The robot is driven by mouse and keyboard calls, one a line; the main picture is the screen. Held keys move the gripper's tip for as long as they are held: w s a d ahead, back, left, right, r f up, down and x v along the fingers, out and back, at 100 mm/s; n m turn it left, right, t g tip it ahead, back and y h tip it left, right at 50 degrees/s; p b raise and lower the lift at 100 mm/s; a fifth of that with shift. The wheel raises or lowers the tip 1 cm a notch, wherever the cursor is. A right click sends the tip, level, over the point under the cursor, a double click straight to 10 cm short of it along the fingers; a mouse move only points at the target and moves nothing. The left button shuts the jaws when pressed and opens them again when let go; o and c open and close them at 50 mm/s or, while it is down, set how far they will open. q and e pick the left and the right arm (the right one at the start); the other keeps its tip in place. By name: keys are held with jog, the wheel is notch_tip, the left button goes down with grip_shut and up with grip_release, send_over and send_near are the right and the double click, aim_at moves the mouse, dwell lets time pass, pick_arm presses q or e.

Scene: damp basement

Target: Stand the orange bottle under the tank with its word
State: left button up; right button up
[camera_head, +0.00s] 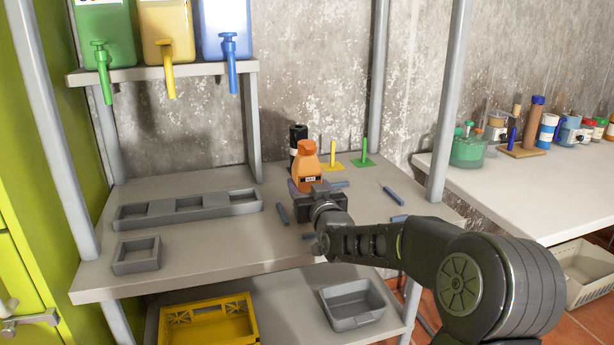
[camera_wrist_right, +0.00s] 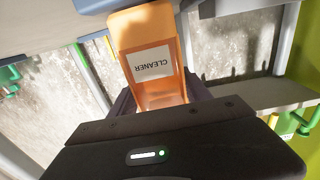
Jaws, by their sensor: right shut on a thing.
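The orange bottle (camera_head: 307,163) is upright in the head view, at the middle of the grey bench. My right gripper (camera_head: 312,188) is shut on its lower part. In the wrist view the bottle (camera_wrist_right: 148,28) sits between the fingers (camera_wrist_right: 158,96), and its white label reads CLEANER, upside down in that picture. I cannot tell whether its base touches the bench. A green tank (camera_head: 105,38), a yellow tank (camera_head: 165,35) and a blue tank (camera_head: 224,30) stand on the raised shelf, taps hanging over its edge. Their words are cut off at the top. My left gripper is out of view.
Below the taps lies a grey holder (camera_head: 131,216) with three recesses, with a small square grey tray (camera_head: 136,255) in front. A black bottle (camera_head: 298,136) stands close behind the orange one. Loose blue-grey sticks lie around my gripper. A grey post (camera_head: 449,105) rises at the right.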

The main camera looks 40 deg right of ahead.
dwell(0.3)
jog(key=shift+f, duration=0.2)
jog(key=o, duration=1.2)
jog(key=shift+f, duration=0.1)
jog(key=o, duration=0.5)
jog(key=shift+p, duration=0.3)
jog(key=v, duration=0.7)
jog(key=shift+s+f, duration=0.1)
jog(key=shift+s, duration=0.35)
